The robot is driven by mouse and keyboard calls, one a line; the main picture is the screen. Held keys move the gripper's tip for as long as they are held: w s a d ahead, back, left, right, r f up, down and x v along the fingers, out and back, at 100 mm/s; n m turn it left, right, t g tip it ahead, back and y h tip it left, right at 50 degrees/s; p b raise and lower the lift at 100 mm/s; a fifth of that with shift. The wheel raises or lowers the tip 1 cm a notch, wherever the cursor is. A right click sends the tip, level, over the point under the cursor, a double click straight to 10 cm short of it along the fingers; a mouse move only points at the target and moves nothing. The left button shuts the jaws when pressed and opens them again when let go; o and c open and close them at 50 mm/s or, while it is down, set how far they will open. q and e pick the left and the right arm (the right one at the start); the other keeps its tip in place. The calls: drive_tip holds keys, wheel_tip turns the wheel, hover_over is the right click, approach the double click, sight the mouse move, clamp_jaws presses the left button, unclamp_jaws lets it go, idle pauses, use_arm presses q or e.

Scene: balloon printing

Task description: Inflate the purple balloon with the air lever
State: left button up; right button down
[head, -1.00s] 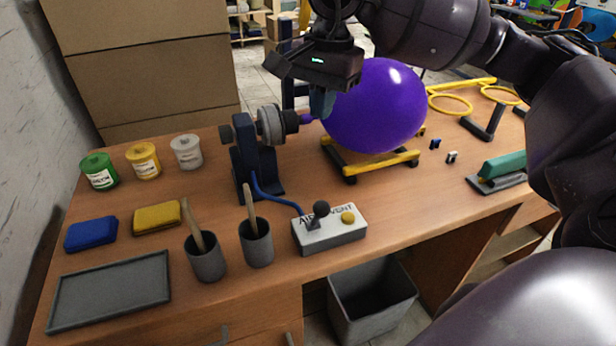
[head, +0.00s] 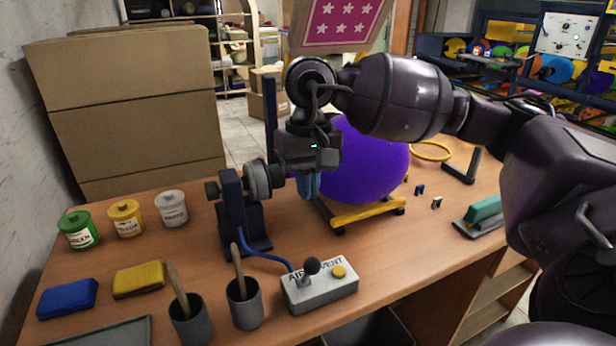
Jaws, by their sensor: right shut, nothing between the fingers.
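The purple balloon (head: 368,165) is large and round, resting over a yellow cradle (head: 366,215) on the workbench. My right gripper (head: 308,188) is shut and empty, pointing down between the inflation stand's nozzle and the balloon; it hides the balloon's neck and the nozzle tip. The dark blue inflation stand (head: 238,205) has a grey round head (head: 257,180) facing the balloon. A blue hose runs from it to the grey air control box (head: 322,292), which has a lever with a black knob (head: 312,266) and a yellow button (head: 339,271). My left gripper is not in view.
Green (head: 78,230), yellow (head: 126,218) and white (head: 172,208) paint cans stand at the back left. Blue (head: 67,298) and yellow (head: 139,279) sponges lie before them. Two grey cups (head: 245,306) with wooden handles stand left of the control box. A green-handled tool (head: 482,216) lies at right.

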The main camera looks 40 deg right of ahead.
sight(307, 273)
drive_tip(key=s+f, duration=0.1)
drive_tip(key=f, duration=0.1)
drive_tip(key=s+a+f, duration=0.1)
drive_tip(key=f, duration=0.2)
drive_tip(key=s+a+f, duration=0.1)
drive_tip(key=f, duration=0.2)
drive_tip(key=shift+s+f, duration=0.1)
drive_tip(key=shift+f, duration=0.1)
